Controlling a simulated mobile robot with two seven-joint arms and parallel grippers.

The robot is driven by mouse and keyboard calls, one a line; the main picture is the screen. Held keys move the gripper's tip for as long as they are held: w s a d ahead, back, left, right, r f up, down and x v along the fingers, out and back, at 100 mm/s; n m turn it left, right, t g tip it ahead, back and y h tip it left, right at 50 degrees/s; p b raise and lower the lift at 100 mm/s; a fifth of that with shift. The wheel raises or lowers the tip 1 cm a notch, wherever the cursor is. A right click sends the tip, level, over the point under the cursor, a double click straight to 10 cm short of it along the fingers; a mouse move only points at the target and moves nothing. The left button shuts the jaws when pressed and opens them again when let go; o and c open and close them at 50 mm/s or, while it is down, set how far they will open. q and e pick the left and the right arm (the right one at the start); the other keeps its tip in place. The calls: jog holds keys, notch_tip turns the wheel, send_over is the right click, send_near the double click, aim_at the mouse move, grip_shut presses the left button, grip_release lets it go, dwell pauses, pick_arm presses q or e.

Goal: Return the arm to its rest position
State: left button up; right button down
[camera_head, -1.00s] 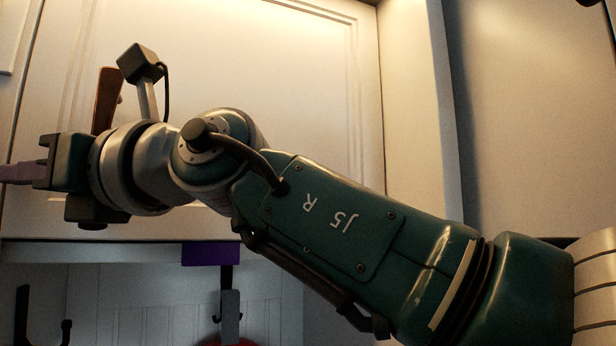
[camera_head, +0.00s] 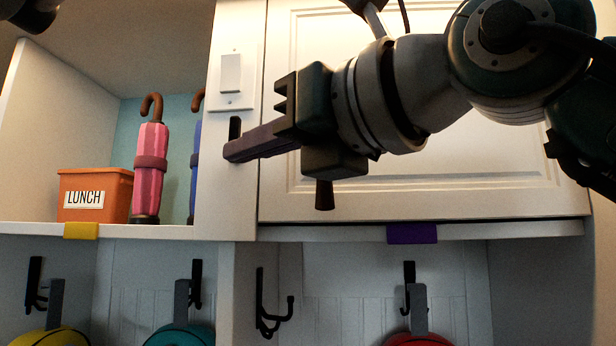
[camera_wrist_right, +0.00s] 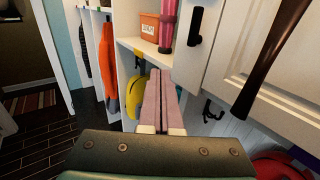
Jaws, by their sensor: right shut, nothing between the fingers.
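My right arm crosses the head view from the right. Its gripper (camera_head: 232,152) points left, with the purple-grey fingers together and nothing between them. The shut fingers also show in the wrist view (camera_wrist_right: 158,100), pointing away over the floor and cubbies. The gripper is in front of the left part of a white cabinet door (camera_head: 480,192), which looks shut. A brown door handle (camera_head: 324,195) shows only its lower end below the gripper; more of the handle shows in the wrist view (camera_wrist_right: 270,60). My left gripper is not in view.
A shelf at left holds an orange LUNCH bin (camera_head: 95,193) and a pink umbrella (camera_head: 150,170). A light switch (camera_head: 231,73) is close above the fingers in the picture. Black hooks (camera_head: 270,305) and hanging coloured items lie below. The wrist view shows open dark floor (camera_wrist_right: 50,140) at left.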

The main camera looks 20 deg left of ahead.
jog(key=s+d+r+m+g+y+b, duration=0.1)
jog(key=s+d+r+m+g+y, duration=0.15)
jog(key=s+y, duration=0.45)
jog(key=w+d+r+m+t+h, duration=0.2)
jog(key=d+m+t, duration=0.95)
jog(key=m, duration=0.25)
jog(key=w+d+f+m+t+h, duration=0.1)
jog(key=w+d+f+m+h, duration=0.2)
jog(key=d+f+m+h, duration=0.8)
jog(key=w+d+f+m+t+h, duration=0.1)
jog(key=w+d+f+m+h, duration=0.2)
jog(key=d+f+m+h, duration=0.8)
jog(key=s+a+f+m+g+h, duration=0.1)
jog(key=s+f+m+g, duration=0.15)
jog(key=f+m, duration=0.2)
jog(key=s+f+m+g+h, duration=0.1)
jog(key=s+f+m+g, duration=0.15)
jog(key=f, duration=0.25)
jog(key=s+a+f+g+y, duration=0.3)
jog(key=s+f+g, duration=0.8)
jog(key=s+f, duration=0.65)
jog(key=w+p+v, duration=0.2)
jog(key=p+v, duration=0.6)
jog(key=w+r+p+v, duration=0.1)
jog(key=w+p+v, duration=0.1)
jog(key=p+v, duration=0.6)
jog(key=shift+s+d+r+m+p, duration=0.15)
jog(key=shift+d+r+m+p, duration=0.25)
jog(key=shift+r, duration=0.55)
